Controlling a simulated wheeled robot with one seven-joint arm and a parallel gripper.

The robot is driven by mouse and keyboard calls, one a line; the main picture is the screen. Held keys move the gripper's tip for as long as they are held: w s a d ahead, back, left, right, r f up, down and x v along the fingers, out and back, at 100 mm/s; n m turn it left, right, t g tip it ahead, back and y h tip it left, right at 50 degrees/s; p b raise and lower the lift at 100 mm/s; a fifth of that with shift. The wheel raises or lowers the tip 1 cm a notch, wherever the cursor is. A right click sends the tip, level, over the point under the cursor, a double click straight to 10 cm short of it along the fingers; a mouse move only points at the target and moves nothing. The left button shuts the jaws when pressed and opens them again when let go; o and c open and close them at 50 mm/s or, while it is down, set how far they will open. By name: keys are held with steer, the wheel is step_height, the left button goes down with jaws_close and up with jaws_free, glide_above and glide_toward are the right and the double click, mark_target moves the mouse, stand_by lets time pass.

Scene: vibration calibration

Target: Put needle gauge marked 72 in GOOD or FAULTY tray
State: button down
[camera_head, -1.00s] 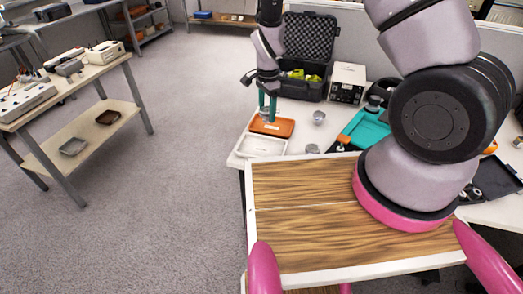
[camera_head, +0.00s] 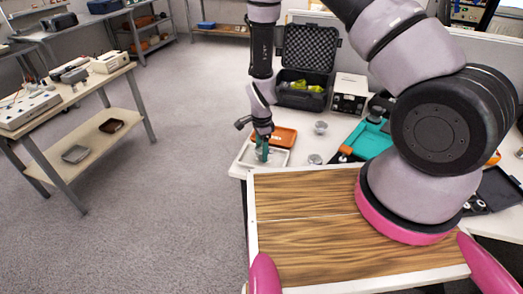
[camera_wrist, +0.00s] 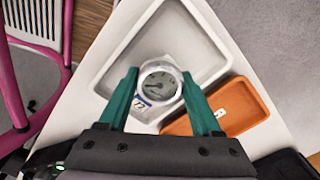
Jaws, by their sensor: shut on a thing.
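The needle gauge (camera_wrist: 160,84) is round with a pale rim and a dark grey face; a white tag with blue marks (camera_wrist: 142,104) is on its lower left side. My gripper (camera_wrist: 160,88), with green fingers, is shut on the gauge, one finger on each side. It is over the white tray (camera_wrist: 203,67), and in the head view my gripper (camera_head: 262,155) also reaches down at this tray (camera_head: 283,158). I cannot tell whether the gauge touches the tray floor.
In the head view, a small metal round item (camera_head: 320,127) and another (camera_head: 315,159) stand right of the trays. A teal tray (camera_head: 372,140), an open black case (camera_head: 307,65) and a white instrument box (camera_head: 350,87) are farther right and back.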

steer(key=shift+f, duration=0.15)
steer(key=shift+c, duration=0.4)
jaws_free()
step_height(320, 180, up, 13)
steer(key=shift+f, duration=0.2)
steer(key=d+r+n+t+y, duration=0.15)
steer(key=d+r, duration=0.25)
steer(key=r, duration=0.9)
steer(key=d+r+n+t+y, duration=0.1)
steer(key=d+r+n, duration=0.25)
steer(key=r, duration=0.95)
steer(key=s+d+r+n+t, duration=0.4)
steer(key=s+d+r, duration=0.7)
steer(key=s+r, duration=0.5)
steer(key=shift+d+n+t, duration=0.35)
steer(key=shift+d+n, duration=0.05)
steer(key=shift+n, duration=0.5)
steer(key=shift+h, duration=0.25)
